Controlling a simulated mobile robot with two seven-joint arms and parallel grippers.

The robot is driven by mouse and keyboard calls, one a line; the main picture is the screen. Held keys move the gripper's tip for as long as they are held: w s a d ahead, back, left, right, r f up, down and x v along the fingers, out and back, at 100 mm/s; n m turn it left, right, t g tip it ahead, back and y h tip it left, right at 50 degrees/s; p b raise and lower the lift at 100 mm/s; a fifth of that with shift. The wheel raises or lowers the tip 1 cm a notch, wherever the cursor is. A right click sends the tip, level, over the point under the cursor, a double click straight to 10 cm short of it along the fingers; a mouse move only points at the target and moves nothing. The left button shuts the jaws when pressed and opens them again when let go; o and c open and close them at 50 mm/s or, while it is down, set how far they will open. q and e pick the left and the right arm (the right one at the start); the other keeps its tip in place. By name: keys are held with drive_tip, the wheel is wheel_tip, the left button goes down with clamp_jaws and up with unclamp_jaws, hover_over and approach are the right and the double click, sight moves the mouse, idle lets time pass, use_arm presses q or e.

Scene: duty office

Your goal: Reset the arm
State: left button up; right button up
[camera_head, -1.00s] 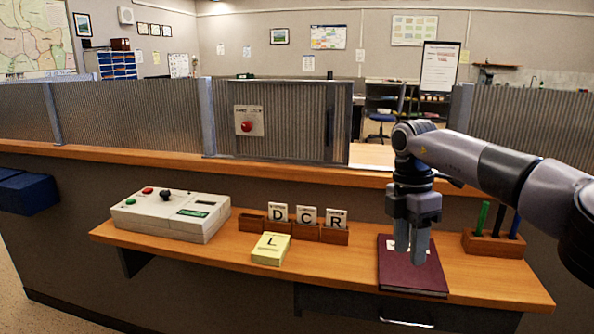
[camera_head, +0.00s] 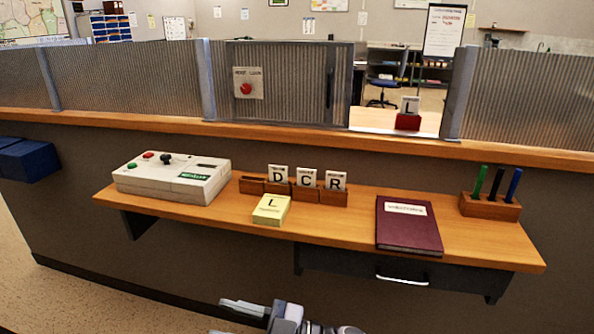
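My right gripper (camera_head: 219,317) is low at the bottom edge of the head view, in front of the shelf and below it. Its fingers point left with a gap between them, and nothing shows between them. The lower finger is partly cut off by the frame edge. The rest of my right arm is mostly out of view. My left gripper is not in view.
The wooden shelf (camera_head: 340,228) bears a button box (camera_head: 160,180), letter cards in a holder (camera_head: 307,190), a yellow L pad (camera_head: 271,209), a maroon book (camera_head: 405,232) and a pen block (camera_head: 490,207). A red-based L card (camera_head: 408,121) stands on the counter. A red button (camera_head: 246,89) is on the partition.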

drive_tip(key=d+f+m+t+h, duration=1)
drive_tip(key=d+m+t+h, duration=0.15)
drive_tip(key=d+m, duration=0.35)
drive_tip(key=s+d+f+m+g+h, duration=0.1)
drive_tip(key=s+d+f+g+h, duration=0.1)
drive_tip(key=s+d+f, duration=0.3)
drive_tip(key=s+d+f+m+g+h, duration=0.1)
drive_tip(key=s+d+f+m+h, duration=0.1)
drive_tip(key=s+d+f+h, duration=0.2)
drive_tip(key=s+d+f, duration=0.2)
drive_tip(key=s+d, duration=0.2)
drive_tip(key=d, duration=0.2)
drive_tip(key=shift+s+d+f+g, duration=0.15)
drive_tip(key=shift+d+f+g, duration=0.1)
drive_tip(key=shift+g, duration=0.1)
drive_tip(key=shift+h, duration=0.25)
